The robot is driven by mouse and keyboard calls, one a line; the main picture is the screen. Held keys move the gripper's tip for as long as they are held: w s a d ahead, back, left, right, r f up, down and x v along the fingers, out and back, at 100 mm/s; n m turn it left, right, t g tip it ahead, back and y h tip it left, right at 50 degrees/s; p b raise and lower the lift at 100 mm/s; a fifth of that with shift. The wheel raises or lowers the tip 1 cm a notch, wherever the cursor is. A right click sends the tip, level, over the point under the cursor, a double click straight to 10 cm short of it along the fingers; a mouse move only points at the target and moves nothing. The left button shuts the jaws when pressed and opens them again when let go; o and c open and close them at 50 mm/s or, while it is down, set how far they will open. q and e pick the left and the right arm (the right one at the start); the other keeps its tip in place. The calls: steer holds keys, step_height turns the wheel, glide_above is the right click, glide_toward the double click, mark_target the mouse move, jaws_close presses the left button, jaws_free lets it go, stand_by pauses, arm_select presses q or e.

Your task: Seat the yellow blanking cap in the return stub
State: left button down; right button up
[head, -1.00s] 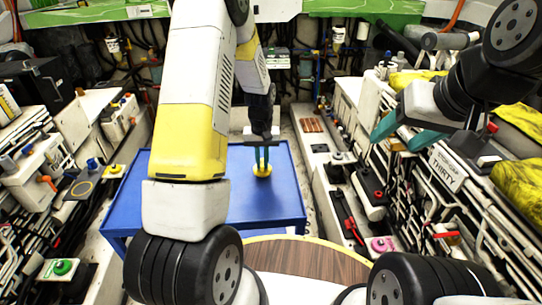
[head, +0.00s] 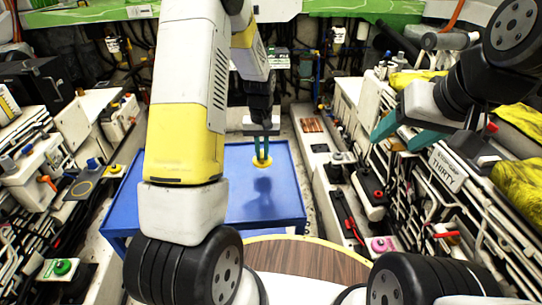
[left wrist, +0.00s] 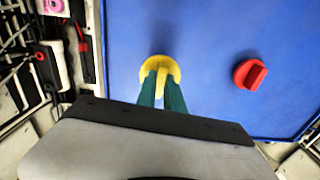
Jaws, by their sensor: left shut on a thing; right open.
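The yellow blanking cap (head: 262,162) is between the fingertips of my left gripper (head: 262,148), which is shut on it. The cap seems raised above the blue table (head: 287,206), with a dark shadow below it in the head view. In the left wrist view the cap (left wrist: 159,68) shows a round rim and an upright grip tab between the green fingers. My right gripper (head: 395,135) is open and empty at the right, above the pipe-covered side. I cannot tell which fitting is the return stub.
A red cap (left wrist: 250,74) lies on the blue table in the left wrist view. Pipes and valves line both sides. Knobs on plates include a yellow one (head: 114,169), a green one (head: 62,267) and a pink one (head: 380,244). Much of the table is clear.

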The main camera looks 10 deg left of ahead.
arm_select(q)
steer(key=shift+s+d+f+m, duration=0.15)
steer(key=shift+s+m, duration=0.25)
steer(key=shift+s, duration=0.45)
steer(key=shift+s+d+f+m, duration=0.15)
steer(key=shift+s+m, duration=0.25)
steer(key=shift+s, duration=0.5)
steer(key=shift+s+d+f+m, duration=0.15)
steer(key=shift+s+m, duration=0.25)
steer(key=shift+s, duration=0.45)
